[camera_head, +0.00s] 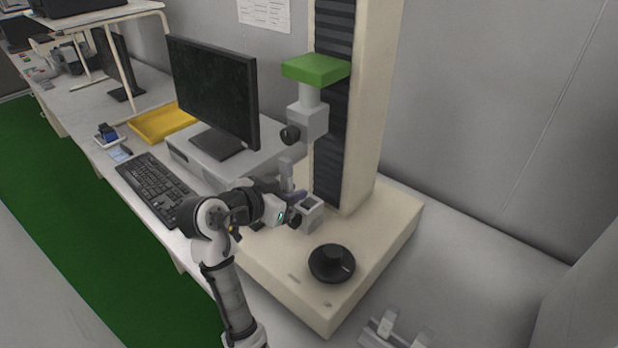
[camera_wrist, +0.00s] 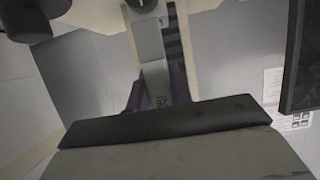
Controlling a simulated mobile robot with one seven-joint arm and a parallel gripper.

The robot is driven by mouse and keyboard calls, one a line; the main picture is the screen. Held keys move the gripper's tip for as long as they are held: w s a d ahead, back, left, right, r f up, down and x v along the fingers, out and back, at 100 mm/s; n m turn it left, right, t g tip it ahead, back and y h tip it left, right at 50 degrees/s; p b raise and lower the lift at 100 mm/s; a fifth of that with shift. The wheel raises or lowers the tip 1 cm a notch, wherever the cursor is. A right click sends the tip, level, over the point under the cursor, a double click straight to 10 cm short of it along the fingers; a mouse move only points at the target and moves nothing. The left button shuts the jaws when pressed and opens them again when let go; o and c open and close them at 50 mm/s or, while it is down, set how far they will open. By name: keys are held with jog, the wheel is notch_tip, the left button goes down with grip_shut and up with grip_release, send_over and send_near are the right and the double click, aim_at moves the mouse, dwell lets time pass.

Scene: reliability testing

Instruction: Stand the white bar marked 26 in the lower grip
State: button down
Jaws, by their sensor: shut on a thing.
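The white bar (camera_head: 286,173) stands roughly upright in my gripper (camera_head: 288,194), which is shut on it.
The upper grip (camera_head: 308,122) with its black knob hangs above, under a green block (camera_head: 316,68). The machine's column (camera_head: 368,100) rises behind. A black dial (camera_head: 332,263) sits on the machine base (camera_head: 390,222). A monitor (camera_head: 213,90) and keyboard (camera_head: 153,188) are to the left.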

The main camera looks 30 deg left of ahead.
jog(key=shift+w+d+f, duration=0.1)
jog(key=shift+w+d, duration=0.05)
jog(key=shift+w, duration=1.05)
jog(key=shift+w+d, duration=0.2)
jog(key=shift+w, duration=0.95)
jog(key=shift+w+d+f, duration=0.1)
jog(key=shift+w+d, duration=0.05)
jog(key=shift+w, duration=1.05)
jog(key=shift+s, duration=0.15)
jog(key=shift+f, duration=0.1)
jog(key=shift+f+b, duration=0.7)
jog(key=shift+b, duration=0.1)
jog(key=shift+f, duration=0.15)
jog(key=shift+f+b, duration=0.4)
jog(key=shift+f, duration=0.1)
jog(key=shift+s+f+b, duration=0.1)
jog(key=shift+f+b, duration=0.1)
jog(key=shift+b, duration=0.1)
